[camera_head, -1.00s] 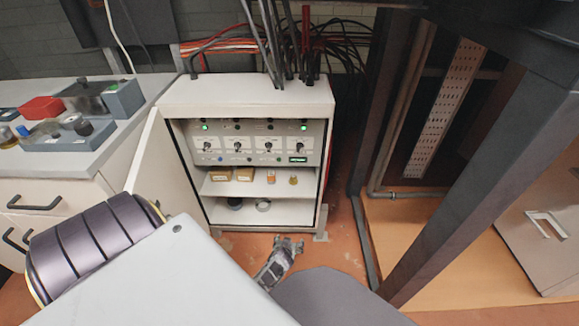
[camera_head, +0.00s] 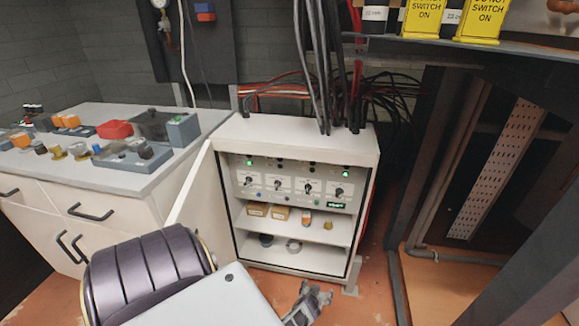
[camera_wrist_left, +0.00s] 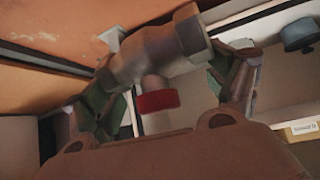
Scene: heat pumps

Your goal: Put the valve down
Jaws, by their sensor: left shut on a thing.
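The valve (camera_wrist_left: 158,52) is a grey metal piece with a stem and a red ring (camera_wrist_left: 158,100), seen in the left wrist view. My left gripper (camera_wrist_left: 165,88) is shut on it, with green-lined fingers on either side. In the head view my left gripper (camera_head: 308,302) is low in the middle, in front of the open white cabinet (camera_head: 300,128). The valve is hard to make out there. My right gripper is not in view.
A cluttered workbench (camera_head: 62,166) is left; a dark metal frame (camera_head: 532,262) is right.

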